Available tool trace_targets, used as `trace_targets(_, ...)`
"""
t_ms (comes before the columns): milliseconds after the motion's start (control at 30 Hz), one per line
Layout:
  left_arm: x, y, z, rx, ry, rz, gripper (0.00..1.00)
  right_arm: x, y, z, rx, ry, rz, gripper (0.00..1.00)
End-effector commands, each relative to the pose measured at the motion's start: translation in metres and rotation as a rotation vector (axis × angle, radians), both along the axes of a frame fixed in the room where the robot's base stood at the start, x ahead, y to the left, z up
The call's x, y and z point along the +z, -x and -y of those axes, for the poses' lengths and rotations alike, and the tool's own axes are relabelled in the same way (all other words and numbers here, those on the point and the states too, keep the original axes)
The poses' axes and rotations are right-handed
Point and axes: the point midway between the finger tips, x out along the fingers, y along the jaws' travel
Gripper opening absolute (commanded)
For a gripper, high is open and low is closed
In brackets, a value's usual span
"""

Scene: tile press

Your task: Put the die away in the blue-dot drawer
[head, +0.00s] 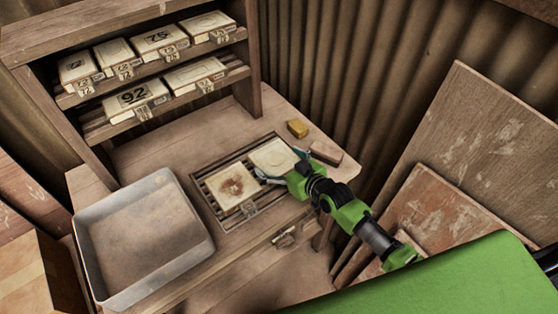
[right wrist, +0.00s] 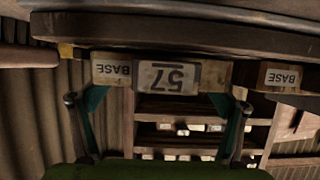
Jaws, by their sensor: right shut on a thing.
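A pale square die (head: 274,155) lies in the slatted rack (head: 205,195) on the bench. My right gripper (head: 281,165) is at its front edge, a finger on each side. A drawer handle (head: 285,237) shows on the bench front. I see no blue dot. My left gripper is not in view.
A grey metal tray (head: 88,236) stands at the left of the bench. A shelf unit (head: 247,70) holds several numbered dies. A yellow block (head: 298,128) and a reddish-brown block (head: 326,152) lie behind my right gripper. Boards (head: 480,135) lean at the right.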

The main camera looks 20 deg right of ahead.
Motion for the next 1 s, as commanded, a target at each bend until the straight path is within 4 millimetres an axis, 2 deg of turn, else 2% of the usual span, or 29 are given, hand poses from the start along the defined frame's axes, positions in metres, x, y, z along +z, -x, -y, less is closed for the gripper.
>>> trace_targets(400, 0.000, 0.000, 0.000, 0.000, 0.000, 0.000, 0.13, -0.002, -0.002, 0.000, -0.001, -0.002, 0.011, 0.49)
trace_targets(433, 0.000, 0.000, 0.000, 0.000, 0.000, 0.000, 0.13, -0.004, -0.001, 0.000, -0.001, 0.000, 0.004, 0.95)
trace_targets(467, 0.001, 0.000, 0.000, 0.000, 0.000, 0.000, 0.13, -0.004, -0.001, 0.000, -0.001, 0.000, 0.004, 1.00)
trace_targets(733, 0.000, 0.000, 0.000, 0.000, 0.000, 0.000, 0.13, -0.004, -0.001, 0.000, -0.001, -0.001, 0.004, 1.00)
trace_targets(867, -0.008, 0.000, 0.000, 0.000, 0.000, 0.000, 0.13, -0.009, -0.001, 0.000, -0.001, -0.002, 0.004, 1.00)
trace_targets(1000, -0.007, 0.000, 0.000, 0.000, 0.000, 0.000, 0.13, 0.000, 0.017, 0.006, -0.001, 0.000, 0.004, 1.00)
